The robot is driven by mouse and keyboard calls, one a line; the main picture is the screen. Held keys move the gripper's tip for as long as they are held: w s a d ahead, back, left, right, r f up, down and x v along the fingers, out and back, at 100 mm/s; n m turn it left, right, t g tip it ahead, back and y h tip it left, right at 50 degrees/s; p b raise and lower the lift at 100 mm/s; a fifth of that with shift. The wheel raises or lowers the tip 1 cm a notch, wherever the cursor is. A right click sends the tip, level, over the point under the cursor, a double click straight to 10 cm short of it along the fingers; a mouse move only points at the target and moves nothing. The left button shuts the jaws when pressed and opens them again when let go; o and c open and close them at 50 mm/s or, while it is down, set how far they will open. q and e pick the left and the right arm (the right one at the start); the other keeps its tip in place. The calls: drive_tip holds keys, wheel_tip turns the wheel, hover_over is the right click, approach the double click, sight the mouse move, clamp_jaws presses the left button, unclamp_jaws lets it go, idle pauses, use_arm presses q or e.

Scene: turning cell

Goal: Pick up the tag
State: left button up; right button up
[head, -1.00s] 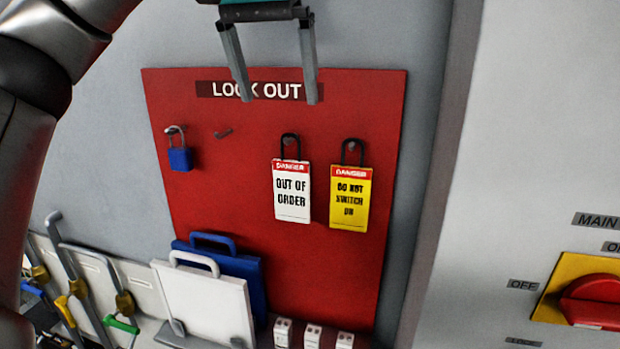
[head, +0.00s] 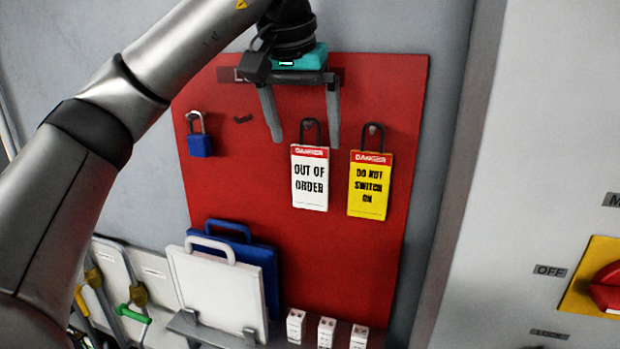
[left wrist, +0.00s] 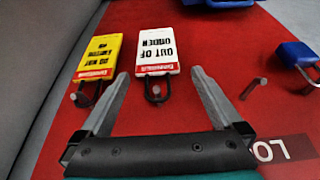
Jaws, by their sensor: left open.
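Two tags hang by black loops from pegs on the red lockout board (head: 235,195). The white "OUT OF ORDER" tag (head: 309,180) hangs to the left of the yellow "DO NOT SWITCH ON" tag (head: 369,187). My right gripper is not in view.
A blue padlock (head: 200,145) hangs at the board's left, beside an empty peg (head: 243,119). Below stand a white panel with a handle (head: 215,290), a blue one (head: 262,262) and small white blocks (head: 327,331). A red switch (head: 606,287) is at the right.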

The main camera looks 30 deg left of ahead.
sight(309, 149)
use_arm(q)
drive_tip(key=x, duration=0.4)
drive_tip(key=shift+w+d+f+p, duration=0.1)
drive_tip(key=shift+d+f+p, duration=0.05)
drive_tip(key=shift+f+p, duration=0.2)
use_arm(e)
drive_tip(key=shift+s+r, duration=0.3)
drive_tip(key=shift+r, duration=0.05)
use_arm(q)
drive_tip(key=c, duration=1.2)
drive_tip(key=shift+r, duration=0.1)
drive_tip(key=shift+c, duration=0.2)
drive_tip(key=shift+r, duration=0.6)
drive_tip(key=shift+s+d+b, duration=0.1)
drive_tip(key=shift+s+b, duration=0.2)
drive_tip(key=shift+b, duration=0.1)
drive_tip(key=s+d+b, duration=0.1)
drive_tip(key=s+d, duration=0.3)
drive_tip(key=s, duration=1.3)
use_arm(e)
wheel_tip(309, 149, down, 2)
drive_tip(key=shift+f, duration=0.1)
